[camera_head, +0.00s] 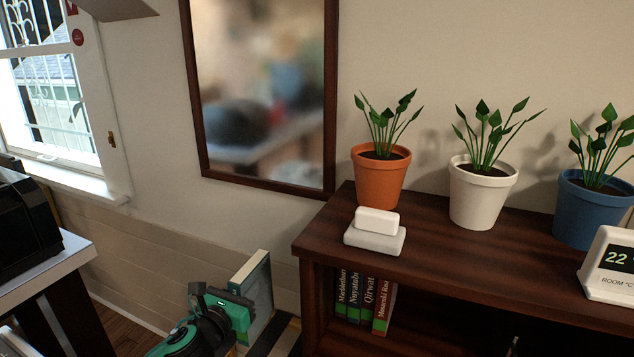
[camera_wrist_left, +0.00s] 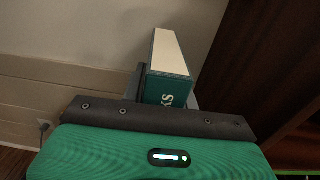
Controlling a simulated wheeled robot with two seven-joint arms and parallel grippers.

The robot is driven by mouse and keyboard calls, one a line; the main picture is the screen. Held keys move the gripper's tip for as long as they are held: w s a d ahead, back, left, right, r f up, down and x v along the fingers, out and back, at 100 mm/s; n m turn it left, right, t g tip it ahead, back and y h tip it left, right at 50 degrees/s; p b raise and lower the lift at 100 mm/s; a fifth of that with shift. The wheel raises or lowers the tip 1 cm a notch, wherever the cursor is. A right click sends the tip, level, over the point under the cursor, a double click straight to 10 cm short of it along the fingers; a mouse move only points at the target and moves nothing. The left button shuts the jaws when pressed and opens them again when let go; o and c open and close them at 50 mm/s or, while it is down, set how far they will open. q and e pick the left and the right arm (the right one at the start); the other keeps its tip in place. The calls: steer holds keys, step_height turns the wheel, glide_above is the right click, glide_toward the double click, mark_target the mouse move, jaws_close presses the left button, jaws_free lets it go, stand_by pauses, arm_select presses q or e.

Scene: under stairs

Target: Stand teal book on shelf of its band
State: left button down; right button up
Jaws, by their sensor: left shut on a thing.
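The teal book (camera_head: 259,287) is held upright by my left gripper (camera_head: 236,297), left of the dark wooden shelf unit (camera_head: 318,247) and below its top. In the left wrist view the book (camera_wrist_left: 168,75) shows its pale page edge and part of a teal cover with white letters, between the fingers (camera_wrist_left: 160,88). The shelf unit's compartment holds a row of upright books (camera_head: 366,300) with dark spines and green or red bands at the bottom. The held book is outside the compartment. My right gripper is not in view.
A mirror (camera_head: 262,90) hangs behind. A table (camera_head: 45,268) is at left.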

arm_select(q)
steer(key=s+a+f+n+y, duration=0.2)
steer(key=s+f+n+y, duration=0.3)
steer(key=s, duration=0.6)
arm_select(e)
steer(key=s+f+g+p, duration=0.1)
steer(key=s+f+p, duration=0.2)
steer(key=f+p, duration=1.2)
arm_select(q)
steer(key=s+r+m+p, duration=0.1)
steer(key=s+r+p, duration=0.1)
steer(key=r, duration=0.9)
steer(key=s+r+p, duration=0.3)
steer(key=r, duration=0.8)
steer(key=s+f, duration=0.4)
steer(key=f, duration=0.1)
steer(key=shift+a+f+t+y, duration=0.2)
steer(key=shift+f+t+y, duration=0.1)
steer(key=shift+t, duration=0.1)
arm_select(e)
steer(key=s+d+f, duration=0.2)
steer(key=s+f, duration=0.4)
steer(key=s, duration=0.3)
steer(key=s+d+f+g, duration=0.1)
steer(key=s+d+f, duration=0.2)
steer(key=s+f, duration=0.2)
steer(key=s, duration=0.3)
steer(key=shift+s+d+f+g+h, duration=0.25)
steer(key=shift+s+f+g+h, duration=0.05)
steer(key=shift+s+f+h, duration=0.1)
